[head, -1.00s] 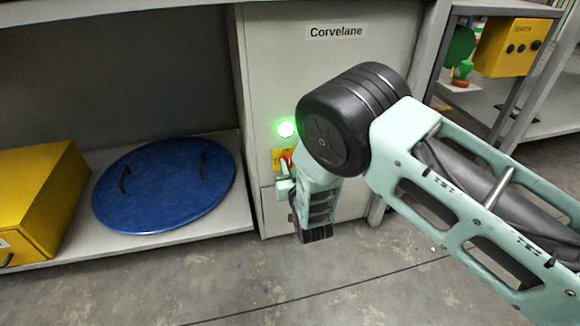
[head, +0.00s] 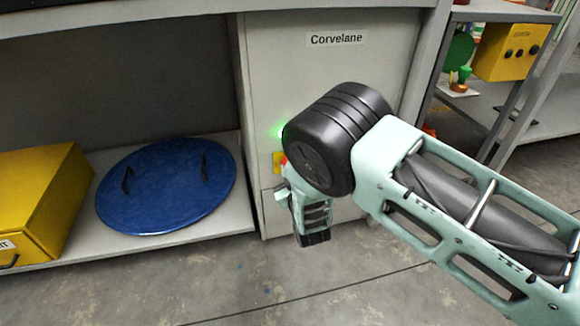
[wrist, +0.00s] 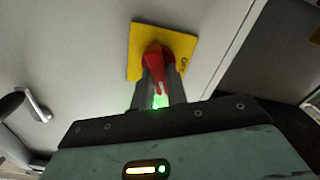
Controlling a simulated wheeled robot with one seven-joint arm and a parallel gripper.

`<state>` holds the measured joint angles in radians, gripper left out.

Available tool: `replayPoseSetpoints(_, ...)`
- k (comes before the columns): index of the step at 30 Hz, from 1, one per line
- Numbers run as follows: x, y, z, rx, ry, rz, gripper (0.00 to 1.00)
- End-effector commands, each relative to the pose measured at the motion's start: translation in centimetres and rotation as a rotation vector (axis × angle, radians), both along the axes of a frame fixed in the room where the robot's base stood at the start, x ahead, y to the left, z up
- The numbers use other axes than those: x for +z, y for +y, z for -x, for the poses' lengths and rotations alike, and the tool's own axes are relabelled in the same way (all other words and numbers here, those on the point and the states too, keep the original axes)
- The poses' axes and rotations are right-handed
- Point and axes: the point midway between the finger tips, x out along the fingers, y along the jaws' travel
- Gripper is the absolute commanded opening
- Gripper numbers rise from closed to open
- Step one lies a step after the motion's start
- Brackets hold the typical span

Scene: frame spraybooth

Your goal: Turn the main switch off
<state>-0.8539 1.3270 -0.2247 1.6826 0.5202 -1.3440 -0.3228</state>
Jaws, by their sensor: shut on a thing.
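The main switch is a red rotary handle (wrist: 154,57) on a yellow plate (wrist: 180,47), set on the light grey cabinet front. In the wrist view my gripper (wrist: 158,85) is shut on the red handle, with a dark finger on each side of it. In the head view the yellow plate (head: 278,160) shows only in part. My arm hides most of the switch there, and the fingertips are hidden too. A green lamp glow (head: 277,132) shows above the switch, with the lamp mostly behind my arm.
The cabinet (head: 270,75) bears a "Corvelane" label (head: 336,39). A blue round lid (head: 165,200) and a yellow box (head: 50,195) rest on the low shelf at left. The floor in front is clear.

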Motion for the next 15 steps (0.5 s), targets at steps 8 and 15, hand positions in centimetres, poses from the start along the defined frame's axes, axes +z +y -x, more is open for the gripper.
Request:
replayPoseSetpoints(8, -0.05, 0.18, 0.16, 0.001, -0.072, 0.256, 0.00)
replayPoseSetpoints(15, -0.24, 0.30, 0.19, 0.001, -0.135, 0.475, 0.00)
